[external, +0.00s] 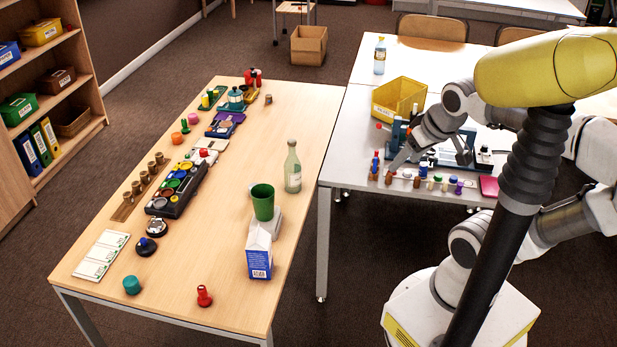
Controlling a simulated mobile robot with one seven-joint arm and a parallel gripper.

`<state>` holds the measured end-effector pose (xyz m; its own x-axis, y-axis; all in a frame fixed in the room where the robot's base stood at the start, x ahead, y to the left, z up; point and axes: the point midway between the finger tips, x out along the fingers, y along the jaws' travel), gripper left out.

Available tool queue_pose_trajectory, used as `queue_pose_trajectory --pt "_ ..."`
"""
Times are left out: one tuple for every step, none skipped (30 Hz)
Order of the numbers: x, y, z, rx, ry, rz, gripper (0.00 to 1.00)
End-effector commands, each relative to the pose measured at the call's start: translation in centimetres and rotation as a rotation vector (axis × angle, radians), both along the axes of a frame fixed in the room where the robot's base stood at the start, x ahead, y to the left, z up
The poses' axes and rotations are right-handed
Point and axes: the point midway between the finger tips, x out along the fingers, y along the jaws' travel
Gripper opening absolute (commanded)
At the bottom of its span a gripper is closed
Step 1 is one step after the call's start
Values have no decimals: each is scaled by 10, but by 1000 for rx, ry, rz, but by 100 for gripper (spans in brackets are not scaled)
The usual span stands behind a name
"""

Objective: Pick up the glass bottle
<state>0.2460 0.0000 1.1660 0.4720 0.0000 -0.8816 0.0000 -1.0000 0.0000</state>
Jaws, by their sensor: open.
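A pale green glass bottle (292,170) stands upright on the right side of the wooden table (225,295), near its right edge. A second, clear bottle (379,58) with a yellowish label stands at the back of the white table. My gripper (393,166) is open, low over the white table and to the right of the green bottle, well apart from it. Its fingertips are small in this view and overlap the items there, so I cannot tell whether they touch anything.
A green cup (262,202) and a blue-and-white carton (259,252) stand just in front of the green bottle. A yellow bin (398,98) and several small figures sit on the white table (350,150). A black tray of coloured discs (177,188) lies left.

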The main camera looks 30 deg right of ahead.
Motion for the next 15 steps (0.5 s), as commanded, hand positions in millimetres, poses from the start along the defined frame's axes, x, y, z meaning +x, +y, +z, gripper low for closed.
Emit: queue_pose_trajectory --pt "0 0 0 0 0 0 66" --pt "0 0 0 0 0 0 66" --pt "0 0 0 0 0 0 66" --pt "0 0 0 0 0 0 66" --pt "0 0 0 0 -1 0 66" --pt "2 0 -1 2 -2 0 66" --pt "4 0 -2 5 -5 -1 66" --pt "8 1 -3 8 -10 -2 66" --pt "14 1 -6 15 -18 -2 66" --pt "21 2 -8 22 -29 -5 66" --pt "29 2 -11 30 -41 -8 66" --pt "42 3 -15 42 -59 -13 66" --pt "53 4 -19 51 -75 -18 66" --pt "64 4 -23 62 -94 -23 66" --pt "80 4 -29 76 -119 -33 66"
